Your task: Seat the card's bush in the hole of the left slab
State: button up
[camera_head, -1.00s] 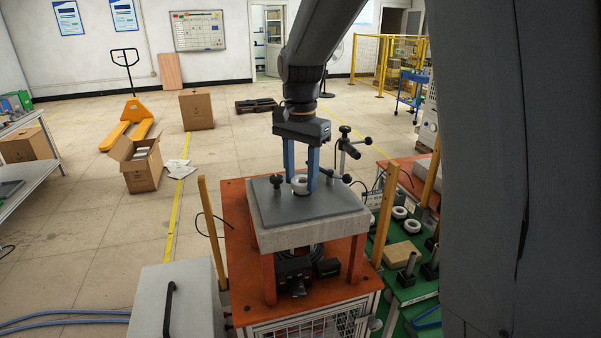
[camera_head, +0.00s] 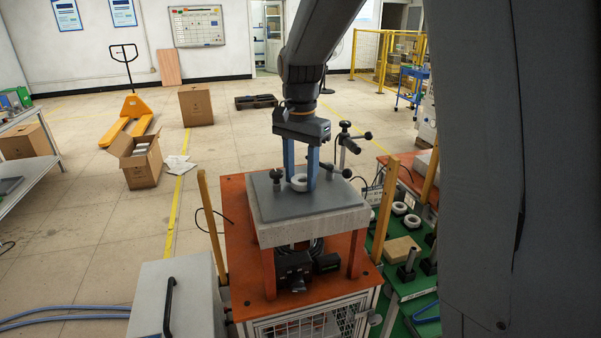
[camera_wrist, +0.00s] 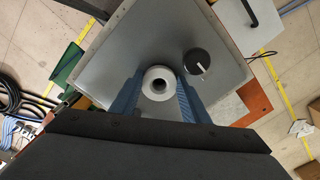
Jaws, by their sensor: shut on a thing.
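The left slab (camera_head: 262,226) is a thick speckled grey block with a darker grey top plate. It stands on orange legs on an orange bench. My gripper (camera_head: 300,182) points straight down over it, its two blue fingers shut on a white ring-shaped bush (camera_head: 299,187). In the wrist view the bush (camera_wrist: 159,72) sits between the fingertips, with its dark bore facing the camera. The bush is at or just above the plate; I cannot tell whether it touches. No slab hole shows apart from the bore; any hole below is hidden by the bush.
A black knob (camera_head: 276,176) stands on the plate close left of my gripper, and a black-handled post (camera_head: 344,145) stands behind right. Wooden posts flank the bench. A green table (camera_head: 407,292) with more white rings is at right. A grey box (camera_head: 185,300) stands front left.

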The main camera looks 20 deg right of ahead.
jog(key=shift+f, duration=0.1)
jog(key=o, duration=1.3)
jog(key=shift+c, duration=0.2)
notch_tip(320, 180, up, 8)
jog(key=b, duration=0.2)
jog(key=shift+s+f, duration=0.1)
jog(key=shift+f, duration=0.05)
